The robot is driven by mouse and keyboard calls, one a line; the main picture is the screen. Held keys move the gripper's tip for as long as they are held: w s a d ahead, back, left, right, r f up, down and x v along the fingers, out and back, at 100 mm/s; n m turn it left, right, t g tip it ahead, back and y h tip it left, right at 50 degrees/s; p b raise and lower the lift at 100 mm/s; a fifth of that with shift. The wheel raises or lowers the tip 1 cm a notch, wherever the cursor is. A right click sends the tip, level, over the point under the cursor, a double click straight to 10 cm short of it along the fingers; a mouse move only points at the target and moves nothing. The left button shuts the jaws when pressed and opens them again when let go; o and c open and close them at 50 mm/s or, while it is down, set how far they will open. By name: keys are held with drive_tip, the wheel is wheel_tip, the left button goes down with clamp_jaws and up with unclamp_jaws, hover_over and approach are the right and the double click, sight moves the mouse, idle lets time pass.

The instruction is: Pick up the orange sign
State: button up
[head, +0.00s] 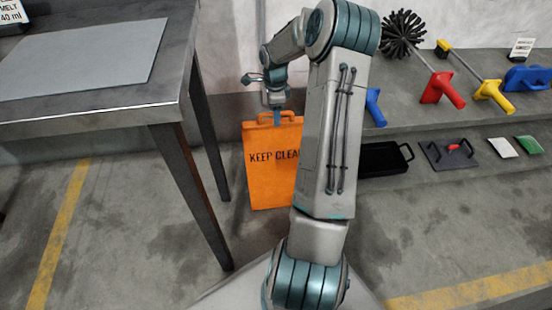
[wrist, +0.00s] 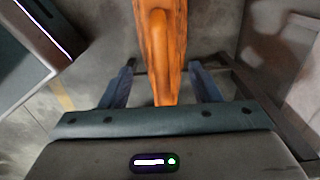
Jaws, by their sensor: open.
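The orange sign (head: 266,178) stands upright on the floor in the head view, between the metal table and the shelf. It has a handle at its top and the words "KEEP CLEA…"; my arm hides its right edge. In the wrist view the sign (wrist: 160,45) is seen from above, its top edge running down between my two fingers. My gripper (wrist: 158,88) is open, with one finger on each side of the sign and a gap on both sides. In the head view my gripper (head: 277,118) is at the sign's top handle.
A metal table (head: 90,60) with a grey mat stands at the left, its legs close to the sign. A stepped shelf (head: 420,130) at the right holds brushes, a black tray (head: 384,158) and other tools. The floor in front of the sign is clear.

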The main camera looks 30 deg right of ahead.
drive_tip(key=f+b, duration=0.1)
drive_tip(key=f, duration=0.1)
drive_tip(key=f+b, duration=0.1)
drive_tip(key=f, duration=0.1)
drive_tip(key=shift+d+f, duration=0.2)
drive_tip(key=shift+f, duration=0.2)
clamp_jaws()
drive_tip(key=shift+w+r, duration=0.1)
drive_tip(key=shift+r, duration=0.05)
idle(0.9)
